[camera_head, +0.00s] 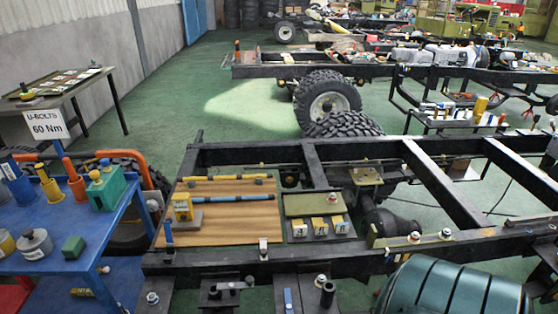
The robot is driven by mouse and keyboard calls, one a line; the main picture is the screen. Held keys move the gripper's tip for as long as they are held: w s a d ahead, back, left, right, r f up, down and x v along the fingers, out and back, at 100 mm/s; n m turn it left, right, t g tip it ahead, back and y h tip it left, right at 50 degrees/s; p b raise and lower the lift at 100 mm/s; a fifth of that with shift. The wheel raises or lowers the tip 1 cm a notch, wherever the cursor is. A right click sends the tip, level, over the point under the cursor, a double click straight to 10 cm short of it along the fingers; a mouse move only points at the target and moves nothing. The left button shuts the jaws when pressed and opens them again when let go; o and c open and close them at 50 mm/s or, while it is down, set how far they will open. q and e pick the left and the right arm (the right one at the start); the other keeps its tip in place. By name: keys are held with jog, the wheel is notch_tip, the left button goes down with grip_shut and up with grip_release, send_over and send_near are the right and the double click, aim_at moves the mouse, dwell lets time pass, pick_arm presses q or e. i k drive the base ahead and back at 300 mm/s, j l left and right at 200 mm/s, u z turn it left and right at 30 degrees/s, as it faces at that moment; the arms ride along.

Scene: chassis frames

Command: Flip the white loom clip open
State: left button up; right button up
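A small whitish upright piece (263,243) sits on the near black chassis rail (205,262), just below the wooden board. It may be the white loom clip, but it is too small to tell for sure or to see whether it is open or closed. Neither of my grippers can be made out in the head view.
A wooden board (235,215) with yellow and blue rods lies on the frame, beside a dark tray with small yellow numbered blocks (319,226). A blue tool cart (70,232) stands at left. A dark green ribbed tank (440,292) fills the lower right.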

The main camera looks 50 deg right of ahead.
aim_at(263, 251)
jog(key=z, duration=1.35)
jog(key=j+z, duration=0.3)
jog(key=j, duration=0.15)
